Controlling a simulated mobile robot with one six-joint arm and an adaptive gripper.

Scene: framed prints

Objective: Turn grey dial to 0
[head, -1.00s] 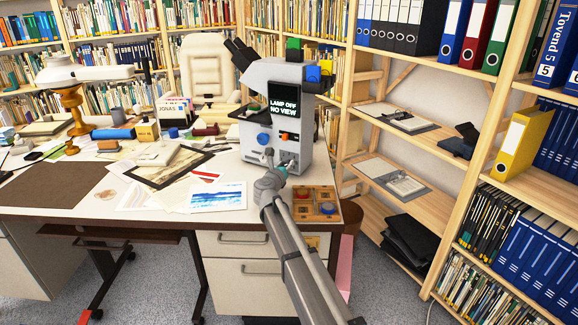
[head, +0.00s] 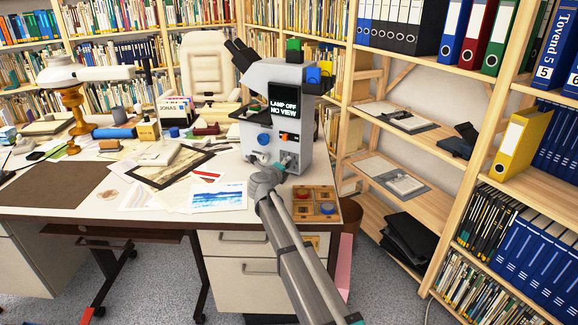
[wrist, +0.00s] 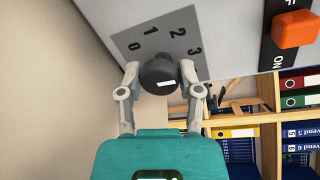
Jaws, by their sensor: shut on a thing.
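The microscope (head: 278,105) stands on the desk's right end, its screen reading "LAMP OFF NO VIEW". In the wrist view, the dark grey dial (wrist: 158,72) has a white mark on its end face. The numbers 0, 1, 2 and 3 curve around one side of it on a grey plate (wrist: 180,28). I cannot tell surely which number the dial points to. My gripper (wrist: 160,80) is shut on the dial, one finger on each side. In the head view, my gripper (head: 284,163) is at the lower front of the microscope, and the dial is hard to make out.
An orange OFF/ON switch (wrist: 293,29) is on the same panel, beside the dial. A blue knob (head: 263,139) is on the microscope's front left. A wooden tray (head: 314,200) with red and blue pieces lies right of my arm. Papers and prints (head: 217,196) cover the desk to the left.

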